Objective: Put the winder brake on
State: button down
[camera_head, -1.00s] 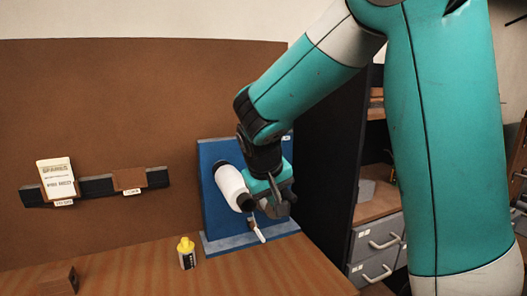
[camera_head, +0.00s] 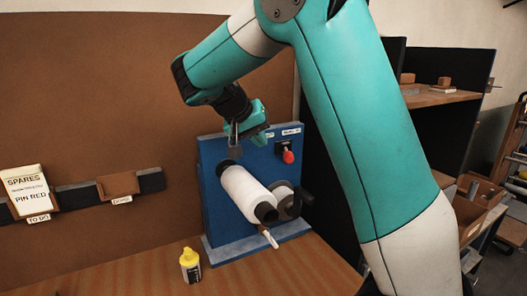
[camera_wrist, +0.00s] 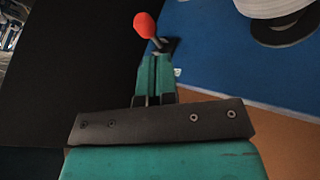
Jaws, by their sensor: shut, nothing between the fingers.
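The winder is a blue panel (camera_head: 212,165) standing on the table, with a white spool (camera_head: 245,190) on its front. A lever with a red knob (camera_head: 288,156) sits at the panel's upper right, below small labels; it looks like the brake lever. In the wrist view the red knob (camera_wrist: 145,25) shows just beyond the fingertips, with no clear contact. My gripper (camera_head: 236,148) is shut and empty, in front of the panel's upper part, above the spool and left of the red knob. Its teal fingers (camera_wrist: 158,68) lie together in the wrist view. The label text is unreadable.
A crank with a white handle (camera_head: 269,237) and a grey disc (camera_head: 287,200) stick out below the lever. A yellow-capped bottle (camera_head: 190,265) stands on the table at left. A rail (camera_head: 80,197) holds a spares card (camera_head: 29,195). Dark shelving stands at right.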

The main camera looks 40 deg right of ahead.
aim_at(289, 154)
jog(key=shift+w+r, duration=0.25)
jog(key=shift+w, duration=0.25)
jog(key=shift+d, duration=0.1)
jog(key=p+x, duration=0.2)
jog(key=x, duration=0.8)
jog(key=shift+s, duration=0.2)
